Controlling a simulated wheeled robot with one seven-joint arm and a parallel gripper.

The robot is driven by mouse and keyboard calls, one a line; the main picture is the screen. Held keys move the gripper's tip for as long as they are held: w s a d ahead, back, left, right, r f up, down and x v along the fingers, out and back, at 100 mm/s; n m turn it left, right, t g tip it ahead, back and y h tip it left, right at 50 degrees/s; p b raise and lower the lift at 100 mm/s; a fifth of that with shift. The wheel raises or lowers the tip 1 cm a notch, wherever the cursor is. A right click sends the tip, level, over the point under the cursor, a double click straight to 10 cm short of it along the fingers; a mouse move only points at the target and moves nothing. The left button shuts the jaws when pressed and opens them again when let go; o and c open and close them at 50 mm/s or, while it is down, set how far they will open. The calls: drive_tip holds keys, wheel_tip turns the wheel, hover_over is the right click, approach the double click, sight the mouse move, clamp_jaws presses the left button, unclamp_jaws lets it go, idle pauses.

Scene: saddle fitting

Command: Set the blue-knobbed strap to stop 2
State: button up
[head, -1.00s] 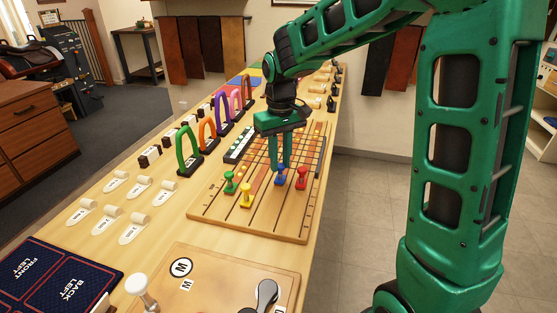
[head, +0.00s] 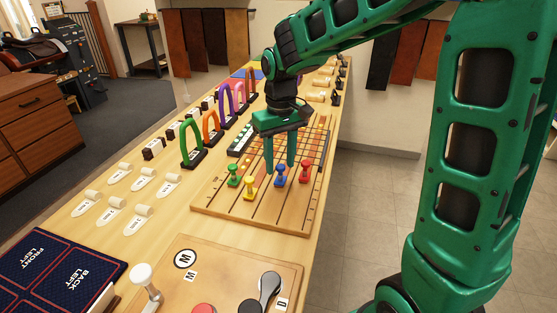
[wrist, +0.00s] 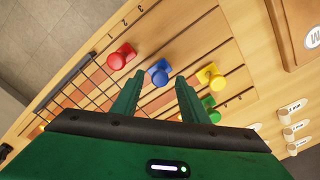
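The strap board (head: 222,207) lies on the bench with dark slots running along it. The blue knob (head: 280,175) stands upright in its slot near the board's near end, between the yellow knob (head: 250,188) and the red knob (head: 306,170). It also shows in the wrist view (wrist: 159,71). My gripper (head: 280,168) is open at the blue knob, a finger to each side in the head view. In the wrist view the fingers (wrist: 157,82) are apart with nothing between them, the knob just beyond. I cannot tell which stop the blue knob is at.
The green knob (head: 233,178) stands left of the yellow one. Numbers are printed along the board's sides, small in the wrist view. Coloured arches, including a green one (head: 192,145), stand to the left. A board with a white-topped handle (head: 141,275) lies nearer.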

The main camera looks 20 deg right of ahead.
drive_tip(key=shift+r, duration=0.1)
wheel_tip(320, 180, up, 10)
drive_tip(key=shift+r, duration=0.25)
idle(0.6)
drive_tip(key=s+d+f+m, duration=0.4)
drive_tip(key=s+d, duration=0.5)
drive_tip(key=s, duration=0.5)
drive_tip(key=s+d+f+m, duration=0.4)
drive_tip(key=s+d, duration=0.5)
drive_tip(key=s, duration=0.5)
drive_tip(key=shift+d+f, duration=0.3)
drive_tip(key=shift+f, duration=0.5)
